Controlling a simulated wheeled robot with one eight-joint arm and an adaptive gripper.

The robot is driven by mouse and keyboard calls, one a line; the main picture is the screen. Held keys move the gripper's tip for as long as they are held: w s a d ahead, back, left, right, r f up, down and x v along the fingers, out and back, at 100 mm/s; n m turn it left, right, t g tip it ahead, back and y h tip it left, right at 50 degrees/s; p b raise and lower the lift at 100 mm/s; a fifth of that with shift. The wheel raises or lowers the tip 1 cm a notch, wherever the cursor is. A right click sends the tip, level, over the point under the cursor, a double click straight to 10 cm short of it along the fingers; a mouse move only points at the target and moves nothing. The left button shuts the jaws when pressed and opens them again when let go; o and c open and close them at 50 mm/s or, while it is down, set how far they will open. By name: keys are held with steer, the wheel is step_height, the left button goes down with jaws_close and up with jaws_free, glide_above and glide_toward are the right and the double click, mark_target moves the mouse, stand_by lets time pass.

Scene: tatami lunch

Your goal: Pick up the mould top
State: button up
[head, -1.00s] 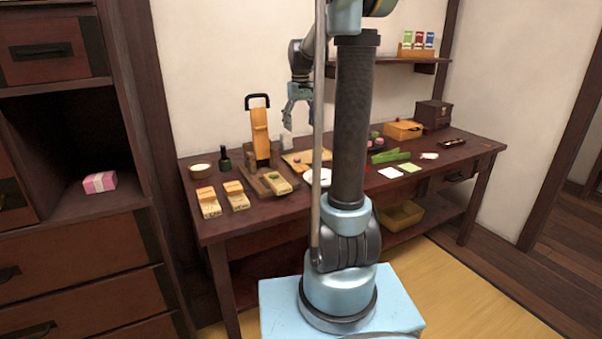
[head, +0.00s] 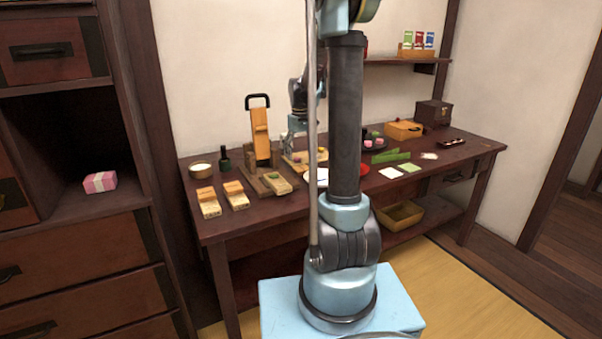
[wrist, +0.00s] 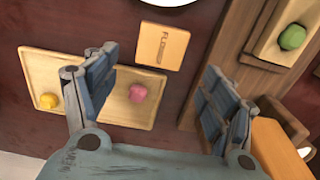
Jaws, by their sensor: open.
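A flat pale wooden piece marked "FLOWER" (wrist: 163,46), which looks like the mould top, lies on the dark table in the wrist view, just beyond my fingertips. I cannot make it out clearly in the head view. A wooden mould base with a green sweet in it (wrist: 265,45) is to its right; it also shows in the head view (head: 279,184). My gripper (wrist: 157,70) is open and empty above the table, its fingers spread either side of the space below the piece. In the head view my gripper (head: 297,134) hangs over the back of the table.
A wooden board (wrist: 115,112) with a pink and a yellow sweet lies under my left finger. A white plate (wrist: 172,1) is at the top edge. An upright orange wooden tool (head: 260,133) stands left of my gripper. Two labelled wooden blocks (head: 208,204) lie at the front left.

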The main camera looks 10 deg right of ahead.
mark_target(300, 167)
steer(key=shift+f, duration=2.75)
steer(key=c, duration=1)
